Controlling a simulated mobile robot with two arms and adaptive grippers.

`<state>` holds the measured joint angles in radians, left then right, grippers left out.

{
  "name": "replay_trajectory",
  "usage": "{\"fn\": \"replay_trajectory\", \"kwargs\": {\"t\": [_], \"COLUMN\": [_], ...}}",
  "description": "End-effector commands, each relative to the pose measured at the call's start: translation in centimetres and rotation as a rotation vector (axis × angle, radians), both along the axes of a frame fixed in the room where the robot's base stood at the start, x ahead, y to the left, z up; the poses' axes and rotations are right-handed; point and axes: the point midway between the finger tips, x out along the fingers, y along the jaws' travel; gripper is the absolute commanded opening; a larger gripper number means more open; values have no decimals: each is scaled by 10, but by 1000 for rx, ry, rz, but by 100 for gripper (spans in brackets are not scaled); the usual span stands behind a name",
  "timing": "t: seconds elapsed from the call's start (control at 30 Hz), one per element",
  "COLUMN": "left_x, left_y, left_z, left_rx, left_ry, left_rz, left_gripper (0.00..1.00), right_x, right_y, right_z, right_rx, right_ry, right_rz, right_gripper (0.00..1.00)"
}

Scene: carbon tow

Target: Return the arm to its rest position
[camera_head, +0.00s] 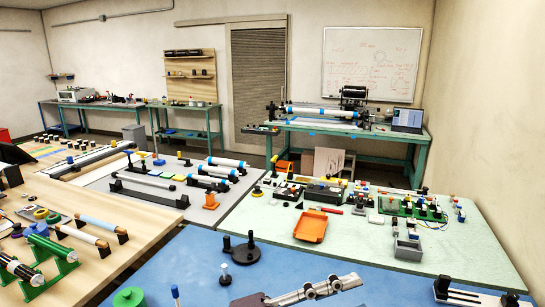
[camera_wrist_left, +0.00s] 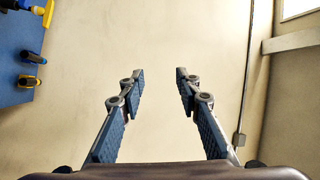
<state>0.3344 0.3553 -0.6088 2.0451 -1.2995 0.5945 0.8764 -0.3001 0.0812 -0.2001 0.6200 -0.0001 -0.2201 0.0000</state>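My left gripper (camera_head: 338,284) shows at the bottom edge of the head view, over the blue table (camera_head: 185,262), with its fingers pointing right. In the left wrist view its two fingers (camera_wrist_left: 155,80) are spread apart with nothing between them. Beyond the fingertips is a plain beige surface, and the gripper touches nothing there. Most of the left arm is outside the head view. My right gripper is not seen in either view.
A black stand (camera_head: 241,250) and a blue-topped peg (camera_head: 225,275) stand on the blue table near my left gripper. A green roll (camera_head: 129,297) is farther left. An orange tray (camera_head: 311,226) lies on the pale green table (camera_head: 270,228). A blue panel with tools (camera_wrist_left: 15,60) shows in the left wrist view.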

Motion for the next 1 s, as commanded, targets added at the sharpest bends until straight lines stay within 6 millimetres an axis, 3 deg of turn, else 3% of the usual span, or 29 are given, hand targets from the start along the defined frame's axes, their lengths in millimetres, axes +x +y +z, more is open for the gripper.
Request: {"fn": "replay_trajectory", "kwargs": {"t": [0.03,0.13,0.27,0.37,0.53,0.67,0.77,0.9,1.0], "left_x": [12,41,80,105,122,106,76,12,-34], "left_y": [13,49,108,157,236,282,307,323,325], "left_z": [16,38,38,16,-60,-137,-200,-275,-311], "left_rx": [-99,-270,-440,-527,-582,-542,-465,-303,-180], "left_ry": [41,126,273,411,691,939,1144,1427,1593], "left_rz": [72,233,466,653,968,1185,1325,1458,1504], "left_gripper": [31,31,31,31,31,31,31,31,31], "right_x": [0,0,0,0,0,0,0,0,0], "right_y": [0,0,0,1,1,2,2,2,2], "right_z": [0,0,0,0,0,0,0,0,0], "right_rx": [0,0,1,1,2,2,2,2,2], "right_ry": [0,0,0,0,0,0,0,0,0], "right_rz": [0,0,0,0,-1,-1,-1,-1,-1], "right_gripper": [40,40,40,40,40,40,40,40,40]}}
